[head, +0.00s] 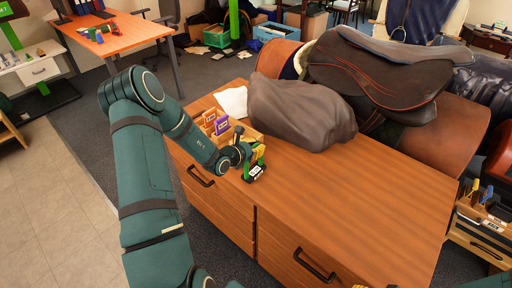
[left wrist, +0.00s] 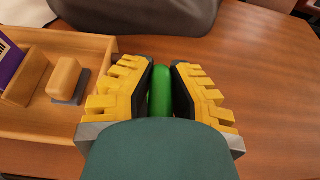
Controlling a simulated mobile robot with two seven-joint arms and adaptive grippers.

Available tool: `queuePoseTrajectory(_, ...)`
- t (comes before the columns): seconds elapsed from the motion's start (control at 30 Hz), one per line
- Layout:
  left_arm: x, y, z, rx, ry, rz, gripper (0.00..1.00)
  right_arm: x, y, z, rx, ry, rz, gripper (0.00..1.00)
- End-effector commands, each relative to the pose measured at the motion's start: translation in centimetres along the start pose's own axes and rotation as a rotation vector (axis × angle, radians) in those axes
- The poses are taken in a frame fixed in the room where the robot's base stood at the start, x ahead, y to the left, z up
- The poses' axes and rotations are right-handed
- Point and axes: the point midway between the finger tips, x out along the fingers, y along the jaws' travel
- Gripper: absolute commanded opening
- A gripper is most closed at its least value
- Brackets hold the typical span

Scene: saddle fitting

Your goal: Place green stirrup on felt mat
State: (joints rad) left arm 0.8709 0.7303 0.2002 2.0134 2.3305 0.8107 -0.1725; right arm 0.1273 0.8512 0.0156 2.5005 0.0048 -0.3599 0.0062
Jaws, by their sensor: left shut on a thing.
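My left gripper (head: 256,160) is over the front left edge of the wooden cabinet top. In the left wrist view, its yellow fingers (left wrist: 160,90) are closed on both sides of the green stirrup (left wrist: 160,88). The green stirrup also shows in the head view (head: 247,172), with a black and white piece at its lower end. Whether it touches the wood is unclear. I cannot pick out a felt mat for certain; a white cloth (head: 232,101) lies flat at the cabinet's back left. Small yellow bits at the bottom edge may be my right gripper's fingertips; its state is hidden.
A wooden tray (left wrist: 60,125) with cards and a tan block (left wrist: 66,77) stands just left of the left gripper. A grey covered lump (head: 300,110) sits behind it. A saddle (head: 385,75) rests at the back right. The cabinet top's front and right are clear.

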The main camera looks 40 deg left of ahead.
Motion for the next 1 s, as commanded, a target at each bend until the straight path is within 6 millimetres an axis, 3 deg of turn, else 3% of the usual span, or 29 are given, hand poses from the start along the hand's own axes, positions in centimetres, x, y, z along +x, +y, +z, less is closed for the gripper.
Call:
queuePoseTrajectory(0.13, 0.1, 0.0, -0.2, 0.0, -0.001, -0.001, 0.0, 0.2, 0.1, 0.1, 0.0, -0.001, 0.0, 0.47)
queuePoseTrajectory(0.17, 0.1, 0.0, -0.2, 0.0, 0.0, 0.0, 0.24, 0.2, 0.1, 0.1, 0.0, -0.001, 0.0, 0.47)
queuePoseTrajectory(0.2, 0.1, 0.0, -0.2, 0.0, 0.0, 0.0, 0.38, 0.1, 0.1, 0.1, 0.0, -0.001, 0.0, 0.47)
queuePoseTrajectory(0.23, 0.1, 0.0, -0.2, 0.0, 0.0, 0.0, 0.4, 0.1, 0.1, 0.1, 0.0, -0.001, 0.0, 0.47)
queuePoseTrajectory(0.63, -0.5, 0.0, 0.1, 0.0, 0.001, 0.0, 0.4, -0.1, 0.0, 0.0, 0.0, 0.001, 0.0, 0.47)
queuePoseTrajectory(0.77, -2.4, 0.1, 0.1, 0.0, 0.002, 0.002, 0.4, -0.3, -0.1, -0.1, 0.001, 0.002, 0.0, 0.47)
queuePoseTrajectory(1.0, -7.4, 0.1, 0.1, 0.0, 0.002, 0.003, 0.4, -0.7, -0.3, -0.3, 0.002, 0.007, 0.001, 0.47)
